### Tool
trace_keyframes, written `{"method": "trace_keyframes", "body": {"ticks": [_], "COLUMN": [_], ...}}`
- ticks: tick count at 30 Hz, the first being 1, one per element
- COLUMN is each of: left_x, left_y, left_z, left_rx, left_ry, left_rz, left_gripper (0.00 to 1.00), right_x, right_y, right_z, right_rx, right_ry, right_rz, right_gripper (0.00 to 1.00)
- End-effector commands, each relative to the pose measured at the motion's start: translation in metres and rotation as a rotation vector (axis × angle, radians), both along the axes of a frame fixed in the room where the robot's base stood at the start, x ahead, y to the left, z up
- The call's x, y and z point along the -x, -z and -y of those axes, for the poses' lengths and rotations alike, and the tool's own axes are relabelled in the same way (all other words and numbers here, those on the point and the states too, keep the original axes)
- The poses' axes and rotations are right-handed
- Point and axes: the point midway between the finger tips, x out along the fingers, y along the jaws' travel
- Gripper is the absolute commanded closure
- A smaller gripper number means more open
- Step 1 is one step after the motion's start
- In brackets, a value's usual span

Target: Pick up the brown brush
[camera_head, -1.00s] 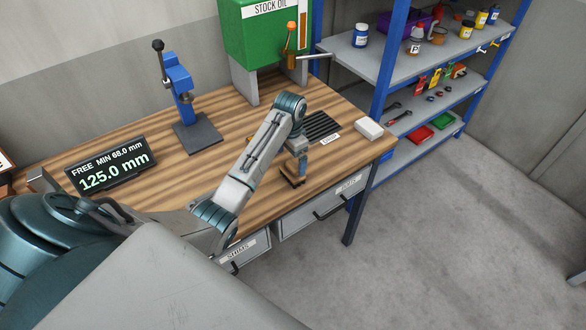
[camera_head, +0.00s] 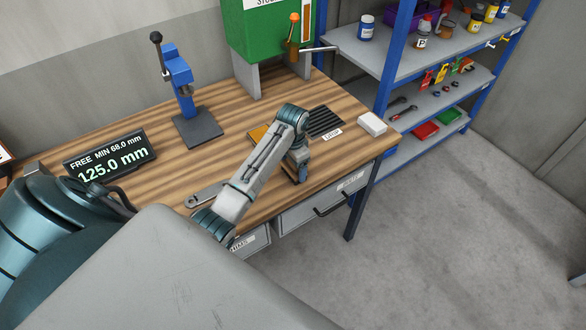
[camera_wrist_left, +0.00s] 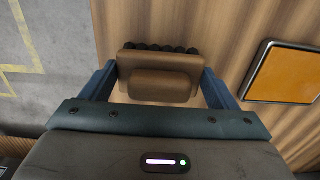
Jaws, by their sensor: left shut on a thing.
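The brown brush (camera_wrist_left: 159,83) is a wooden block with a raised grip and dark bristles along its far edge in the left wrist view. My left gripper (camera_wrist_left: 160,88) has one blue finger at each end of the brush and is shut on it. In the head view, my left gripper (camera_head: 302,174) is low at the front of the wooden bench, where my arm hides most of the brush. I cannot tell whether the brush touches the bench. My right gripper is in neither view.
An orange pad (camera_wrist_left: 286,72) lies to the right of the brush in the left wrist view. A dark slotted grate (camera_head: 325,121) and white block (camera_head: 372,124) are behind. A blue press (camera_head: 180,85) and display (camera_head: 110,160) stand left. A shelf rack (camera_head: 415,75) is right.

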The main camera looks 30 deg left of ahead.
Motion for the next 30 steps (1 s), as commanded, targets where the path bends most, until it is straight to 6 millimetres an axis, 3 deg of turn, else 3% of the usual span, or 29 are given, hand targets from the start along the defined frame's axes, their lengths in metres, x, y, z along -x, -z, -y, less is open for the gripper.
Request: {"method": "trace_keyframes", "body": {"ticks": [10,16,23,25,30], "left_x": [0.0,-0.001,0.054,0.073,0.114], "left_y": [-0.005,-0.031,-0.036,-0.046,-0.048], "left_z": [-0.001,-0.001,0.008,0.012,0.019], "left_rx": [-0.002,-0.003,-0.004,-0.003,-0.002], "left_ry": [-0.001,0.001,0.002,0.002,0.002], "left_rz": [0.001,0.007,-0.001,-0.004,-0.004], "left_gripper": [0.44,0.44,0.44,0.44,0.44], "right_x": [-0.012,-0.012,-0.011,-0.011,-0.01], "right_y": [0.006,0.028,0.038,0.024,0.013], "right_z": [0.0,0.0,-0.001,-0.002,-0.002], "right_rx": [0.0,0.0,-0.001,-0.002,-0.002], "right_ry": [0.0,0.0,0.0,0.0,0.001], "right_rz": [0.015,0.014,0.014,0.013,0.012], "right_gripper": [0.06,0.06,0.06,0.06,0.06]}}
